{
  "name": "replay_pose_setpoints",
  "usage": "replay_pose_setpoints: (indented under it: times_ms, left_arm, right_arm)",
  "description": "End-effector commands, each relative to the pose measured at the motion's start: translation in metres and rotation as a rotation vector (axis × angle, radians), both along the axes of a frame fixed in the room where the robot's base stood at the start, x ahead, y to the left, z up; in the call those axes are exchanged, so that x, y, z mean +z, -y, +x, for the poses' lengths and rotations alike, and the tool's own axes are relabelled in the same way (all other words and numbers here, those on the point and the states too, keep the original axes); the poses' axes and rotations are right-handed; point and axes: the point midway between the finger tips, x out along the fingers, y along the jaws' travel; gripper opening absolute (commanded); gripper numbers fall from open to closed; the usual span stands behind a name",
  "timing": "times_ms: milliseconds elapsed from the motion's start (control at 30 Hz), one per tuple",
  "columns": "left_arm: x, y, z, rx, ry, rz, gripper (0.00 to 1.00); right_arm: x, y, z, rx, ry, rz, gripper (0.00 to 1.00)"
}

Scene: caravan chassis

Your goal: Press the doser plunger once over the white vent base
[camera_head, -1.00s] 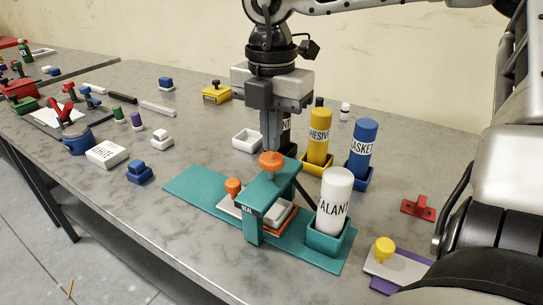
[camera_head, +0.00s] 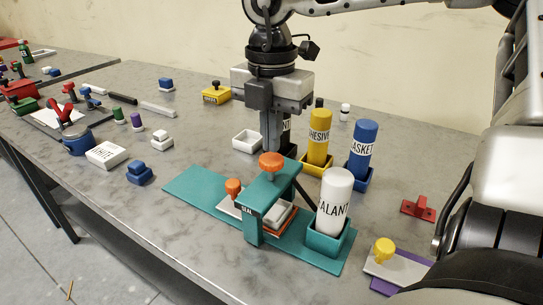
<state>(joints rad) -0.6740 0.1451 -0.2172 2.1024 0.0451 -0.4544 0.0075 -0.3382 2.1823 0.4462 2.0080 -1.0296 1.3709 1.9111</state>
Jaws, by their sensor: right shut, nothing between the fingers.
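The doser is a teal stand with an orange plunger knob (camera_head: 271,162) on top of its bridge (camera_head: 270,190). The white vent base (camera_head: 279,214) sits under the bridge on an orange-edged plate, partly hidden by the bridge. A white sealant bottle (camera_head: 335,200) stands in the teal holder at the right end of the stand. My right gripper (camera_head: 271,148) points down just behind and above the plunger knob. Its fingers are shut and hold nothing. Whether the fingertips touch the knob cannot be told, as the knob hides them. My left gripper is not in view.
A yellow adhesive bottle (camera_head: 319,138), a blue gasket bottle (camera_head: 362,146) and a partly hidden dark bottle stand close to the right gripper. An empty white tray (camera_head: 247,141) lies to its left. Small blue and white blocks sit further left.

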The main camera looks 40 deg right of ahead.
Motion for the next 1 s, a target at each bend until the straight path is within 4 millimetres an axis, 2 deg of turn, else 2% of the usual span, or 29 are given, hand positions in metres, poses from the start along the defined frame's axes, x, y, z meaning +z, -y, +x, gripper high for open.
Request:
replay_pose_setpoints:
  times_ms: [467, 1000]
  left_arm:
    - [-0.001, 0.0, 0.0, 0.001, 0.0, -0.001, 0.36]
    - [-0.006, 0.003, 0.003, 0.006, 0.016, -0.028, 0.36]
  right_arm:
    - [0.0, 0.0, 0.0, 0.0, 0.0, 0.0, 0.0]
    - [-0.017, 0.0, 0.0, 0.0, 0.0, -0.001, 0.0]
